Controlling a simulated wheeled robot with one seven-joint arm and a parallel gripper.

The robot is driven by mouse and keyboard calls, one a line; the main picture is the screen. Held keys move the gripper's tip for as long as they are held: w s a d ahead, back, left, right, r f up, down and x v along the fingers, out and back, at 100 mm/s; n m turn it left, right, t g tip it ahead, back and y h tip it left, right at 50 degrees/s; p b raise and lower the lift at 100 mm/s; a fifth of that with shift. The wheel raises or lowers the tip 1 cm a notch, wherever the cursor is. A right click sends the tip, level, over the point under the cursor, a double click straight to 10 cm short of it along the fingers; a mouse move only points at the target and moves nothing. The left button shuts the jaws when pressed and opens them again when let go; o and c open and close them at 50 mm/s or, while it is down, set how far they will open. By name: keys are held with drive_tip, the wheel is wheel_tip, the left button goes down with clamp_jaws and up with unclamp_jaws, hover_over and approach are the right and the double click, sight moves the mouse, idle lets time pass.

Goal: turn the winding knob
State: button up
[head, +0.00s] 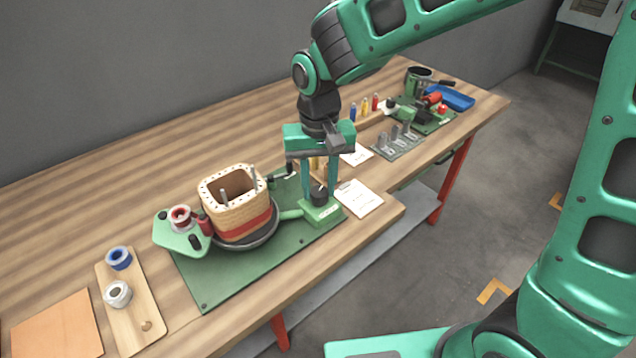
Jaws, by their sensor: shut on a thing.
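The winding knob (318,197) is a small dark knob on top of a green block at the right end of the green base plate (215,290). My gripper (319,190) points straight down over it, with one finger on each side, and is shut on the knob. The coil (240,216), a tan square-cornered winding with a red band and a hollow middle, stands on a dark round turntable (262,238) left of the knob. A green arm joins the turntable side to the knob block. Any mark on the knob is too small to read.
A wooden board (132,305) holds a blue and a white spool. White cards (359,198) lie right of my gripper. Farther back stand a grey rack (398,145) and a blue tray (455,98).

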sight(318, 190)
drive_tip(key=shift+s, duration=0.15)
idle(0.5)
drive_tip(key=o, duration=1)
drive_tip(key=shift+o, duration=0.2)
wheel_tip(318, 190, up, 11)
drive_tip(key=shift+f, duration=0.15)
